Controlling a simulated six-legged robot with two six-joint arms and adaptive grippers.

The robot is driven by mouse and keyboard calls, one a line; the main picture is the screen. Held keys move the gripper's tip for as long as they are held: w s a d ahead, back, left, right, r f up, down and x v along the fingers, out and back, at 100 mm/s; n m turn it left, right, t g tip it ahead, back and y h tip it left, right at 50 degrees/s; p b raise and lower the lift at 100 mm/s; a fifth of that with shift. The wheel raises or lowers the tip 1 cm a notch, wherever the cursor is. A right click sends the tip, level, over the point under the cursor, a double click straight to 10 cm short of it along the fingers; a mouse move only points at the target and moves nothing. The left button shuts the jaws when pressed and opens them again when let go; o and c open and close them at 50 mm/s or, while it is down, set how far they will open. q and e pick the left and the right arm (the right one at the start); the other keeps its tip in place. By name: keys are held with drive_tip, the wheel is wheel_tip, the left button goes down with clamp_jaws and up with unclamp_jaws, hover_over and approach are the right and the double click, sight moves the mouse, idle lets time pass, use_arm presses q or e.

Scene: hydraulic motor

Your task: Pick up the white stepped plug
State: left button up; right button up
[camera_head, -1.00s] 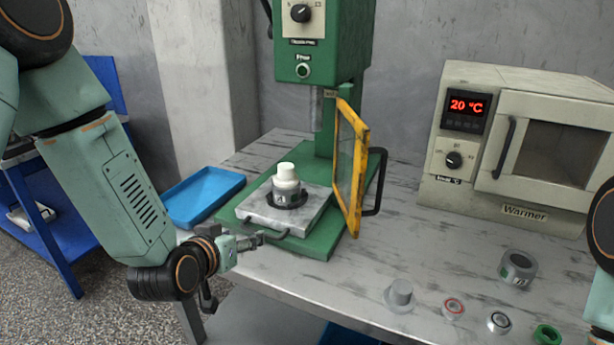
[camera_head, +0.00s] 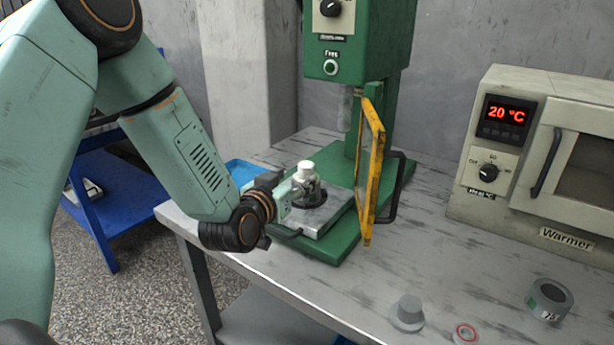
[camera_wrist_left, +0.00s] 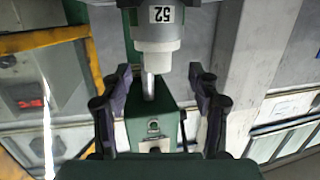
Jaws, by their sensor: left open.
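The white stepped plug (camera_head: 306,170) stands upright in a grey labelled ring on the press's metal plate. In the left wrist view, which is upside down, the plug (camera_wrist_left: 157,60) shows at the top centre, with the "52" label on the wider grey part. My left gripper (camera_head: 298,190) is at the plug's left side, at the height of the grey part. In the wrist view its fingers (camera_wrist_left: 160,95) are open and apart, with nothing held. Whether a finger touches the plug or ring cannot be told. My right gripper is out of view.
The yellow-framed press guard (camera_head: 370,170) stands open to the right of the plate. The green press head (camera_head: 358,45) is above. A blue tray (camera_head: 242,172) lies behind my left wrist. A grey stepped part (camera_head: 407,312) and rings lie at the front right. A warmer (camera_head: 570,160) stands right.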

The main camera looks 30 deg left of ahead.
sight(303, 173)
use_arm(q)
drive_tip(key=w, duration=0.3)
drive_tip(key=shift+w+d+f+b, duration=0.2)
drive_tip(key=shift+f+b, duration=0.05)
drive_tip(key=shift+b, duration=0.1)
drive_tip(key=shift+w+a+f, duration=0.1)
drive_tip(key=shift+w+a, duration=0.2)
drive_tip(key=shift+d, duration=0.25)
drive_tip(key=c, duration=0.3)
drive_tip(key=shift+a, duration=0.2)
drive_tip(key=c, duration=0.5)
drive_tip(key=shift+d, duration=0.1)
drive_tip(key=c, duration=0.5)
